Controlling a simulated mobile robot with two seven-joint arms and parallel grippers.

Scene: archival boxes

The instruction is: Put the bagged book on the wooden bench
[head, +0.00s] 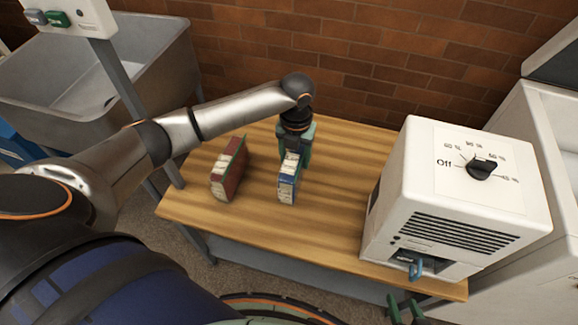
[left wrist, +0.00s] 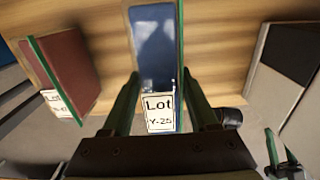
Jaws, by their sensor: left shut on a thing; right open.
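A blue book (head: 288,187) with pale page edges is upright at the middle of the wooden bench (head: 325,215). My left gripper (head: 294,153) is above the bench, shut on this book from above, one finger on each side. I cannot tell whether the book's lower edge touches the wood. My right gripper (head: 404,309) is open and empty at the bottom right, beyond the bench's front edge.
A red book (head: 229,169) stands on the bench left of the blue one. A white machine (head: 455,190) with a dial takes the bench's right side. A grey sink (head: 120,75) is behind left. Bare wood lies between the blue book and machine.

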